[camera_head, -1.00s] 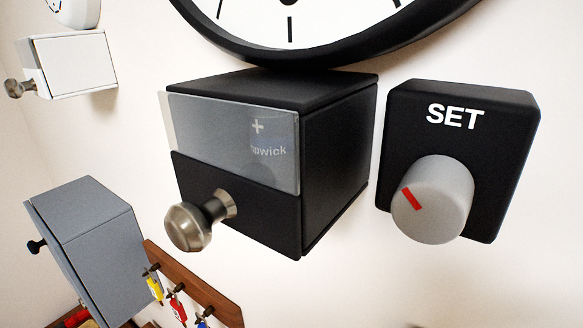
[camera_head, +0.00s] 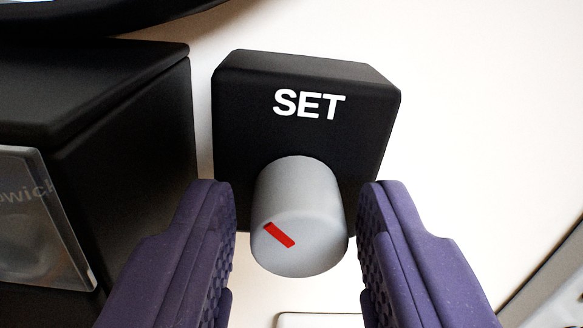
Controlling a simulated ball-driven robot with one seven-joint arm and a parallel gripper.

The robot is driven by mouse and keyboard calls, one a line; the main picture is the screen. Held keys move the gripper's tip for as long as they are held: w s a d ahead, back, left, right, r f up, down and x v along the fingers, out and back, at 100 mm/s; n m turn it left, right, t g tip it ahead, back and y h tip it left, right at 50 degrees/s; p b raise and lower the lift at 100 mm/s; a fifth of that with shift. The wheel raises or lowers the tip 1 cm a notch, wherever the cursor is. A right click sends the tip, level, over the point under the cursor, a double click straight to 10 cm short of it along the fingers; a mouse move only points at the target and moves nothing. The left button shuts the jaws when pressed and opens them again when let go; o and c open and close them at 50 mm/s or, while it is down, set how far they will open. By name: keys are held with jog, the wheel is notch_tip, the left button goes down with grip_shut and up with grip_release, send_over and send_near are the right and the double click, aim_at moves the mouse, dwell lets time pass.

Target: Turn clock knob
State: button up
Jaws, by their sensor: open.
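The clock knob (camera_head: 300,205) is a grey cylinder with a red mark on its face, pointing to the upper left. It sticks out of a black box labelled SET (camera_head: 305,105) on the white wall. My gripper (camera_head: 297,225) is open, with one purple finger to the left of the knob and one to the right. A gap shows between the knob and the left finger, and a narrow one at the right. The lower part of the black box is partly hidden behind the knob and fingers. The clock's dark rim (camera_head: 90,20) shows at the top left.
A black box with a clear front panel (camera_head: 40,215) stands close at the left, near my left finger. The white wall (camera_head: 480,130) to the right is bare. A pale edge (camera_head: 320,320) shows at the bottom, below the knob.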

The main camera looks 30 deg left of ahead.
jog(key=shift+w, duration=0.15)
grip_shut()
